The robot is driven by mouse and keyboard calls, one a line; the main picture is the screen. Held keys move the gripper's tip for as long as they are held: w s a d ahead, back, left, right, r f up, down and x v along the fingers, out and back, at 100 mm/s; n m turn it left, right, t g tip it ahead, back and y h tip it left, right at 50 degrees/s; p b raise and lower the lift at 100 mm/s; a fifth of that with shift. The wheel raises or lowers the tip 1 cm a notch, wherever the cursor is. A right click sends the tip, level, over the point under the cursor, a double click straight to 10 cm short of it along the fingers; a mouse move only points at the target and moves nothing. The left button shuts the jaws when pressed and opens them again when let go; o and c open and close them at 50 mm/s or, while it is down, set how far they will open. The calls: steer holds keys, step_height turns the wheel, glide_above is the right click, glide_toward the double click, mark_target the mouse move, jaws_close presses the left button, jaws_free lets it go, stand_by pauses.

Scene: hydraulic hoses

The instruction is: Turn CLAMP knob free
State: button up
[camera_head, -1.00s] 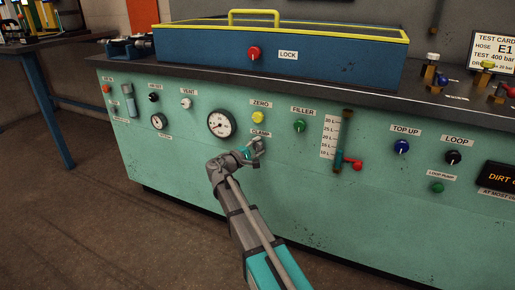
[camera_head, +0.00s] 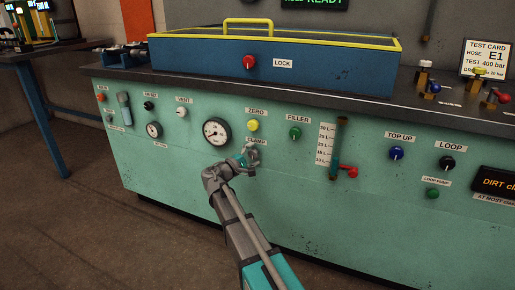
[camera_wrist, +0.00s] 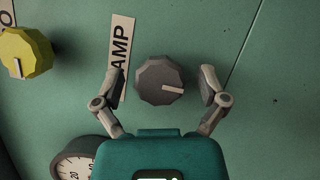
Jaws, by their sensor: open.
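The CLAMP knob (camera_wrist: 160,81) is a dark grey faceted knob with a pale pointer line, on the green panel below its label (camera_wrist: 121,62). In the wrist view its pointer line points right and slightly down. My gripper (camera_wrist: 162,84) is open, with one finger on either side of the knob and a visible gap to each. In the head view my gripper (camera_head: 251,158) is at the panel just under the CLAMP label (camera_head: 256,142) and hides the knob.
The yellow ZERO knob (camera_head: 252,126) sits just above, and a round gauge (camera_head: 216,131) is to the left. The green FILLER knob (camera_head: 295,133) and a red-handled valve (camera_head: 349,171) are to the right. The panel below is bare.

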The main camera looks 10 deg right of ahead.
steer(key=m+g+y+p, duration=0.1)
steer(key=m+p, duration=0.1)
steer(key=m, duration=0.1)
steer(key=shift+r, duration=0.15)
steer(key=m+y+p, duration=0.2)
steer(key=m+p, duration=0.1)
steer(key=m, duration=0.2)
steer(key=m+y+p, duration=0.2)
steer(key=m, duration=0.1)
steer(key=shift+s+m+p, duration=0.1)
steer(key=shift+m+p, duration=0.2)
steer(key=m+t+y+p, duration=0.1)
steer(key=m+y, duration=0.1)
steer(key=m, duration=0.1)
steer(key=r+p+v, duration=0.1)
steer(key=p+v, duration=0.5)
steer(key=v, duration=0.8)
steer(key=s+d+r+n+g+y+p, duration=0.1)
steer(key=s+d+r+g+p, duration=0.3)
steer(key=p, duration=0.8)
steer(key=s+d+r+n+g+y+p, duration=0.1)
steer(key=s+d+r+g+y+p, duration=0.2)
steer(key=s+r+p, duration=0.5)
steer(key=shift+s+d+r+n+g+y+p, duration=0.15)
steer(key=shift+d+r+n+g+y+p, duration=0.5)
steer(key=shift+p, duration=1.5)
